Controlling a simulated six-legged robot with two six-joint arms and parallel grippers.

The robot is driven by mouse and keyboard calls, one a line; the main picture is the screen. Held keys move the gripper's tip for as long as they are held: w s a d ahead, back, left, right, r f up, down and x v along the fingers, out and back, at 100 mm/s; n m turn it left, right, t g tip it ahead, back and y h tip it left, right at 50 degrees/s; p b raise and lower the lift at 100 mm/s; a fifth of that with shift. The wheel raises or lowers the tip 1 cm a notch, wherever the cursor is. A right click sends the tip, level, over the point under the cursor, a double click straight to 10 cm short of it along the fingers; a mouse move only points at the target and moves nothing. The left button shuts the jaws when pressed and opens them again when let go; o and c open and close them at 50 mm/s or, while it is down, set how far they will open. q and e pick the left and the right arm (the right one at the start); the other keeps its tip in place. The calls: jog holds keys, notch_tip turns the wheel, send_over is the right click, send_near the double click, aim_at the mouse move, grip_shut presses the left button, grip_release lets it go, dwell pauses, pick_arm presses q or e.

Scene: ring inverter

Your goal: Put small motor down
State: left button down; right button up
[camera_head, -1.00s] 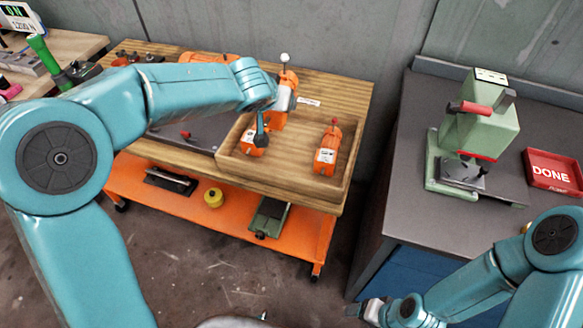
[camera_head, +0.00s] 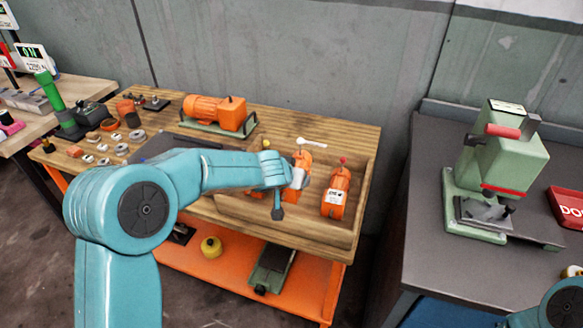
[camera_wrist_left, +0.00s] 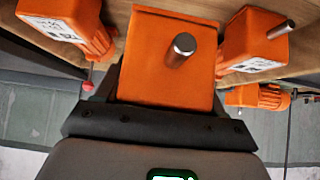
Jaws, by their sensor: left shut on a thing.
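My left gripper (camera_head: 285,184) reaches over the wooden tray (camera_head: 318,236) on the workbench. It is shut on a small orange motor (camera_head: 303,160), which fills the middle of the left wrist view (camera_wrist_left: 150,75) with its metal shaft showing. I cannot tell whether the held motor touches the tray floor. Another small orange motor (camera_head: 336,197) with a red knob and white label stands in the tray to the right. A third motor (camera_wrist_left: 255,45) shows in the left wrist view; in the head view my gripper largely hides it. My right gripper is out of view.
A large orange motor (camera_head: 216,113) on a green base stands behind the tray. Small parts (camera_head: 122,150) lie at the bench's left. A green press (camera_head: 500,165) and a red tray (camera_head: 567,208) stand on the grey table at right.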

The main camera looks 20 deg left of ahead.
pick_arm(q)
jog(key=shift+w+a+f, duration=0.1)
jog(key=shift+w+f, duration=0.05)
jog(key=shift+f, duration=0.65)
notch_tip(320, 180, down, 4)
jog(key=b, duration=0.2)
jog(key=shift+b, duration=0.4)
jog(key=shift+f, duration=0.2)
jog(key=shift+r, duration=0.15)
jog(key=shift+f, duration=0.25)
jog(key=shift+c, duration=0.6)
grip_release()
